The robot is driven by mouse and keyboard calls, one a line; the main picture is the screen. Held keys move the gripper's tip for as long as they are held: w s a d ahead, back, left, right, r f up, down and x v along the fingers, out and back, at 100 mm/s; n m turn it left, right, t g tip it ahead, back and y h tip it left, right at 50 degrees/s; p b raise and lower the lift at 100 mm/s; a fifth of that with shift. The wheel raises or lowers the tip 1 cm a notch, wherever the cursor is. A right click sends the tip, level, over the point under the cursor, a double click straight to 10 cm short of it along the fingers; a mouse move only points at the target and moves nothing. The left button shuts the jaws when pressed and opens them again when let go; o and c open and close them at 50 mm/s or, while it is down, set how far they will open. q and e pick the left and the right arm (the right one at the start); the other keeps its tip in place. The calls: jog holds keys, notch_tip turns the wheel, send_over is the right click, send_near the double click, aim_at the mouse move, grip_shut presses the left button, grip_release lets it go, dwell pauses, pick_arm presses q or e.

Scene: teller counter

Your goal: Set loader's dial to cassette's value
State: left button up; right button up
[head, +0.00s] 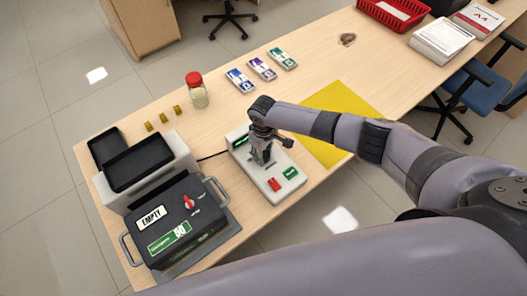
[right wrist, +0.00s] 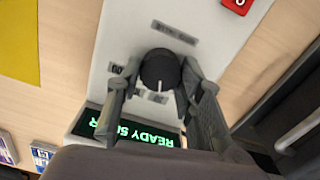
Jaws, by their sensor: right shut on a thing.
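The loader is a white flat unit (head: 233,154) with a green-lit display, a red button and a green button. Its round black dial (right wrist: 160,68) has a white pointer line and small labels around it. My right gripper (head: 262,157) is over the loader, its fingers shut on the dial from both sides; they also show in the right wrist view (right wrist: 157,88). The upside-down display (right wrist: 135,132) shows "READY" and partly hidden characters. The black cassette (head: 205,225) has an "EMPTY" label, a red knob and a green label that seems to read 50. My left gripper is not in view.
A grey-white machine with a black tray (head: 140,163) stands behind the cassette. Banknote bundles (head: 262,68), a red-lidded jar (head: 197,92) and small yellow blocks (head: 163,117) lie farther back. A yellow mat (head: 345,100) is right of the loader.

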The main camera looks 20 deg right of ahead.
jog(key=o, duration=1.2)
jog(key=shift+c, duration=0.2)
notch_tip(320, 180, up, 12)
